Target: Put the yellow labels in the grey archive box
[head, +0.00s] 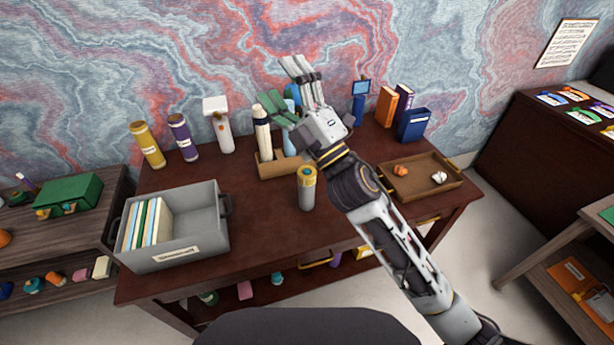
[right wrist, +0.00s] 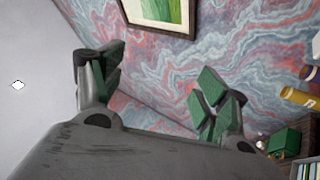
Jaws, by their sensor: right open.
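The grey archive box (head: 205,240) stands at the front left of the desk, with several upright folders inside and a white label on its front. My right gripper (head: 284,92) is raised over the back of the desk, right of and beyond the box. It is open, with nothing between its fingers in the right wrist view (right wrist: 155,92). My left gripper is out of view.
A grey cylinder with a yellow top (head: 307,190) stands mid-desk. A brown tray (head: 410,190) holds two small items at the right. A yellow bottle (head: 147,145) and a purple bottle (head: 184,138) stand at the back left. The front middle of the desk is clear.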

